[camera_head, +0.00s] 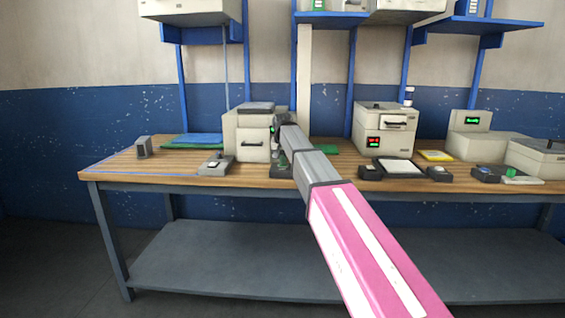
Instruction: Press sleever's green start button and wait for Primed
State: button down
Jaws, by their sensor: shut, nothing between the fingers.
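My arm reaches from the bottom right to the left-hand beige machine (250,138), which has a dark top and a dark front handle. My gripper (277,130), small and dark, is at that machine's right front edge. It is shut and empty. I cannot tell whether it touches the machine. No label shows which machine is the sleever, and I cannot make out a green start button; my gripper and arm cover part of that machine's right side. A small green-lit display (472,120) is on a beige machine at the right; its text is too small to read surely.
A small grey device (215,165) sits at the left machine's front. Blue shelves (325,19) hang above. The bench's left end is mostly clear.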

jog(key=v, duration=1.3)
jog(key=shift+w, duration=0.4)
